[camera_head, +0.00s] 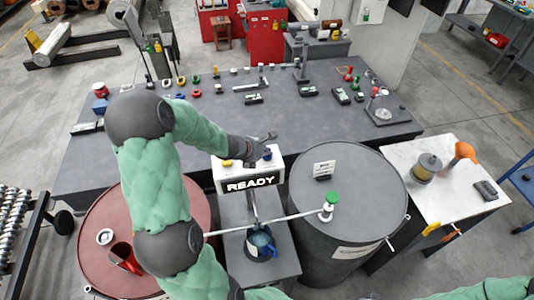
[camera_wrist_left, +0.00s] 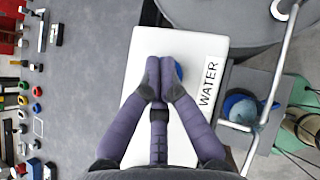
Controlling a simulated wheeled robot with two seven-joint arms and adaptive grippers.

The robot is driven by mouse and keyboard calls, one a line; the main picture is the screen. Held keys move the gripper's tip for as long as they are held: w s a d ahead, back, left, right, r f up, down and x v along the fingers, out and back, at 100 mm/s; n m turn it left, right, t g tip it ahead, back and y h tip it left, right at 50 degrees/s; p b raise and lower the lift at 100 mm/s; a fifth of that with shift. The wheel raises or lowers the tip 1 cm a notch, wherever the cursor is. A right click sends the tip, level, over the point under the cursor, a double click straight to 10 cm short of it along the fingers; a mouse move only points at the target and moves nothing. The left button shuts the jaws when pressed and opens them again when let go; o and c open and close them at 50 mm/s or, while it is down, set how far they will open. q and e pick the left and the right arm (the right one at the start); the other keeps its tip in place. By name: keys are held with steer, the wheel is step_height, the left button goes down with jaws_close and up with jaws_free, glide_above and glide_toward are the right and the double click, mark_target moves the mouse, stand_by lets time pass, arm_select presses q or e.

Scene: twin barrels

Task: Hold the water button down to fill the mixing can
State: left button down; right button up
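The white dispenser box (camera_head: 207,171) shows a READY display, with a yellow button (camera_head: 227,163) and a blue button (camera_head: 267,154) on top. In the wrist view the blue button (camera_wrist_left: 179,72) lies beside the WATER label (camera_wrist_left: 208,82), partly hidden by my fingers. My left gripper (camera_head: 270,138) is over the box; in the wrist view its fingertips (camera_wrist_left: 163,64) are together, empty, at the button's edge. I cannot tell whether they touch it. The blue mixing can (camera_head: 262,241) stands below on a grey stand, also in the wrist view (camera_wrist_left: 240,106). My right gripper is out of view.
A red barrel (camera_head: 92,262) stands left and a grey barrel (camera_head: 335,225) right of the stand. A metal pipe with a green-topped valve (camera_head: 331,198) crosses above the can. The dark workbench (camera_head: 190,125) behind carries many small items. A white-topped table (camera_head: 410,153) is at right.

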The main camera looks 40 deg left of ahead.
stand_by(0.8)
arm_select(q)
steer(key=shift+r+p, duration=0.8)
steer(key=shift+r, duration=0.1)
step_height(320, 180, up, 5)
steer(key=p, duration=0.4)
stand_by(0.3)
